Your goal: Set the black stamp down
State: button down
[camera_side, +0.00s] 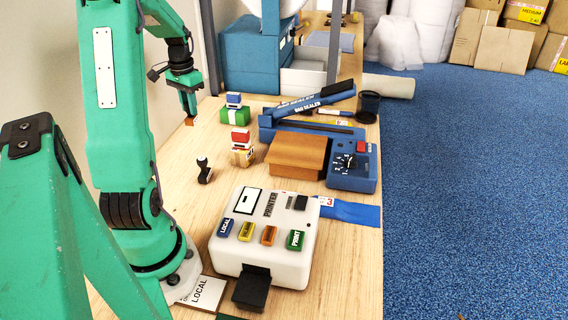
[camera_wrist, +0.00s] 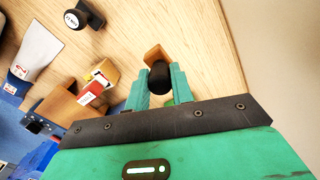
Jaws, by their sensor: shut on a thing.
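My gripper (camera_side: 188,108) is at the far left edge of the table, pointing down. It is shut on a stamp with a round black knob (camera_wrist: 160,77) and a brown wooden block (camera_wrist: 156,54). In the side view only the brown block (camera_side: 191,121) shows below the fingers. I cannot tell whether it touches the table. A separate small black thing with a round white label (camera_wrist: 76,16) stands on the table; in the side view it is a dark upright stamp-like shape (camera_side: 204,172), nearer the camera than my gripper and apart from it.
A red-topped stamp (camera_side: 241,136) and a blue-topped stamp on a green block (camera_side: 235,114) stand right of my gripper. A white printer (camera_side: 262,262) is in front. Bare wood surrounds my gripper.

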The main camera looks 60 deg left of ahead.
notch_tip(320, 180, up, 6)
jog(key=shift+w+r, duration=0.1)
jog(key=shift+r, duration=0.05)
jog(key=w+d+m, duration=0.4)
jog(key=w+d, duration=0.4)
jog(key=d, duration=0.4)
jog(key=w+d+m, duration=0.4)
jog(key=w+d, duration=0.4)
jog(key=d, duration=0.4)
jog(key=d+m, duration=0.6)
jog(key=d, duration=1.3)
jog(key=s+d+m, duration=0.4)
jog(key=s+d, duration=0.4)
jog(key=d, duration=0.3)
jog(key=s+d+m, duration=0.5)
jog(key=s+d, duration=0.3)
jog(key=d, duration=0.3)
jog(key=shift+w+a+f, duration=0.85)
jog(key=shift+w+f, duration=0.8)
jog(key=shift+f, duration=1.1)
jog(key=shift+w+a+f, duration=0.85)
jog(key=shift+w+f, duration=0.85)
jog(key=shift+f, duration=1)
jog(key=shift+w+a+f, duration=0.85)
jog(key=shift+w+f, duration=0.8)
jog(key=shift+f, duration=1.1)
